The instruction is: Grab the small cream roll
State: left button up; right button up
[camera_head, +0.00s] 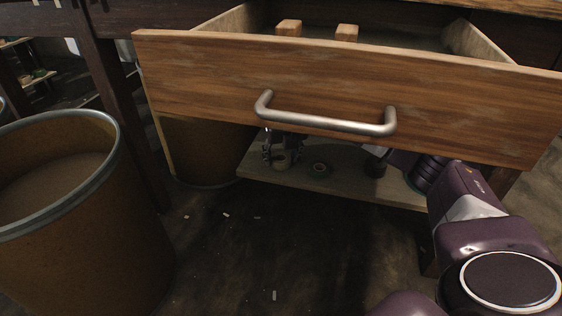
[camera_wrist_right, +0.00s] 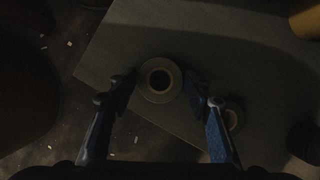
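The small cream roll (camera_head: 281,162) rests on the low wooden shelf beneath the open drawer. In the right wrist view, the roll (camera_wrist_right: 160,98) shows from above as a pale ring with a dark hole. My right gripper (camera_head: 272,150) reaches under the drawer to the roll. In the wrist view its two fingers (camera_wrist_right: 160,75) are open, one on each side of the roll; I cannot tell whether they touch it. My left gripper is not in view.
A darker greenish roll (camera_head: 320,168) lies beside the cream one, close to one finger in the wrist view. A dark cylinder (camera_head: 375,168) stands farther right. The drawer (camera_head: 330,85) with its metal handle overhangs the shelf (camera_head: 350,189). A large barrel (camera_head: 110,235) stands left.

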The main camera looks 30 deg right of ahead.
jog(key=c, duration=0.7)
